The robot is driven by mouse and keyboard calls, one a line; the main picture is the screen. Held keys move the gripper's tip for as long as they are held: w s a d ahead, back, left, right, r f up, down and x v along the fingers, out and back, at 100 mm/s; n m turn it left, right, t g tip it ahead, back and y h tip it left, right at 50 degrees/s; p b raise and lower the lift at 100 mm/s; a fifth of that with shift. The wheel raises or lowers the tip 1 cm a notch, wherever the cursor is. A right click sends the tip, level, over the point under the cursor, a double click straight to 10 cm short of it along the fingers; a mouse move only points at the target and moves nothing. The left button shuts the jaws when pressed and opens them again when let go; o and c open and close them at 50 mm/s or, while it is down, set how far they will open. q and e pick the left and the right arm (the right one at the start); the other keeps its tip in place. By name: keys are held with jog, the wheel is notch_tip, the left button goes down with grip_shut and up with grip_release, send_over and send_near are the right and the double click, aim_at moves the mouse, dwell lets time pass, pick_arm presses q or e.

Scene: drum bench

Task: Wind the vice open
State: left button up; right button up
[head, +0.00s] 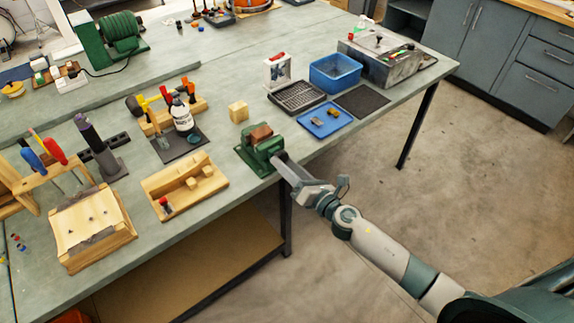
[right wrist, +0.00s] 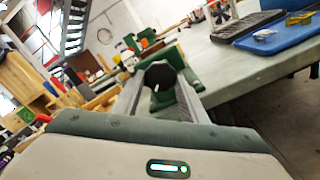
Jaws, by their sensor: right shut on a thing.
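The green vice (head: 254,160) stands at the bench's front edge, with a brown block (head: 261,134) at its jaws. My right gripper (head: 281,160) reaches the vice's front from the right. In the right wrist view the two fingers of the right gripper (right wrist: 160,88) are on either side of a dark round knob (right wrist: 160,74), and it is shut on this knob at the front of the vice. Green parts of the vice (right wrist: 184,96) show behind and beside the fingers. The gap between the vice's jaws is too small to judge. My left gripper is not in view.
A wooden fixture (head: 182,192) lies left of the vice, and a pale wooden block (head: 238,111) behind it. A blue tray (head: 338,127), black rack (head: 297,96) and blue bin (head: 335,74) stand to the right. The floor before the bench is clear.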

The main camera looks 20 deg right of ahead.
jog(key=shift+w+r, duration=0.1)
jog(key=shift+r, duration=0.1)
jog(key=o, duration=1)
jog(key=shift+o, duration=0.2)
jog(key=shift+w+a+f, duration=0.1)
jog(key=shift+f, duration=0.1)
pick_arm(q)
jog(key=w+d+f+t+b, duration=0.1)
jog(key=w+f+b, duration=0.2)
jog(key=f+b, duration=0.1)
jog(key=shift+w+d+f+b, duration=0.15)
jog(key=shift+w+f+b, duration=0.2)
jog(key=shift+b, duration=0.4)
pick_arm(e)
jog(key=v, duration=1.7)
